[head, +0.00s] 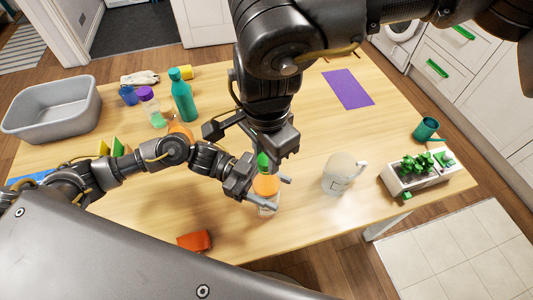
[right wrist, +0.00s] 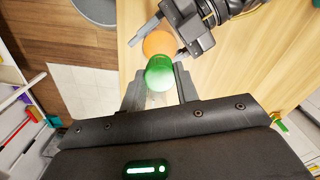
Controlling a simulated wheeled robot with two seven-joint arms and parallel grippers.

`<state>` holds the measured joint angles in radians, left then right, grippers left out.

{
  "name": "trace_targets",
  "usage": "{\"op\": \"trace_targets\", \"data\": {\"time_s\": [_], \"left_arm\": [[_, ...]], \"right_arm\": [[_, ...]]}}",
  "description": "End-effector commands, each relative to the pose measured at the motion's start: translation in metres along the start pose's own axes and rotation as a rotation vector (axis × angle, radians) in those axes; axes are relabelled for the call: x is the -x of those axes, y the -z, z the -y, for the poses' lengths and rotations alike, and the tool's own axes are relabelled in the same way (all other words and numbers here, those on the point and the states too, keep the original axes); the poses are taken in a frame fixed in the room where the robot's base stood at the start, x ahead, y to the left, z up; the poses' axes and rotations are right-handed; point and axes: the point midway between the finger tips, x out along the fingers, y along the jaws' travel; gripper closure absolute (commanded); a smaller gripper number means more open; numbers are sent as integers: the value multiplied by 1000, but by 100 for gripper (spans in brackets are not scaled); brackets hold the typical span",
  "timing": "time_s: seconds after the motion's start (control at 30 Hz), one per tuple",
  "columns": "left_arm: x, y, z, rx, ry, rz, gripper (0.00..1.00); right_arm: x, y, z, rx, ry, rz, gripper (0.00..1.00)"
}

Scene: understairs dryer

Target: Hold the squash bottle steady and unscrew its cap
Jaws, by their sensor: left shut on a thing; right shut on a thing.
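The squash bottle (head: 266,186), orange with a paler lower part, stands upright near the table's front edge. My left gripper (head: 262,194) is shut around its body from the left. The green cap (head: 263,161) is at the bottle's top, and my right gripper (head: 265,152) is shut on it from above. In the right wrist view the green cap (right wrist: 160,73) sits between the right fingers, overlapping the orange bottle (right wrist: 158,43), with my left gripper (right wrist: 168,42) around the bottle. I cannot tell whether a gap separates cap and bottle.
A clear jug (head: 338,176) stands right of the bottle, with a planter (head: 410,180) and teal cup (head: 426,129) farther right. An orange-red cloth-like item (head: 194,241) lies front left. A teal bottle (head: 182,95), purple-capped bottle (head: 150,106) and grey basin (head: 50,108) stand behind left.

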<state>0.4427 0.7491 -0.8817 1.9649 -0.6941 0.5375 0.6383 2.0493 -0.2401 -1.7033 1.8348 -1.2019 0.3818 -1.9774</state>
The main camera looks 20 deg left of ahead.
Motion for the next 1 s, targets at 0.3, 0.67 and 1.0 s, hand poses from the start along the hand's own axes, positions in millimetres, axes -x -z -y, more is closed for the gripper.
{"op": "trace_targets", "data": {"time_s": [0.3,0.67,1.0], "left_arm": [[0,0,0,1,0,1,100],[0,0,0,1,0,1,100],[0,0,0,1,0,1,100]], "right_arm": [[11,0,0,-1,1,-1,97],[17,0,0,0,0,0,97],[30,1,0,-2,3,-1,97]]}}
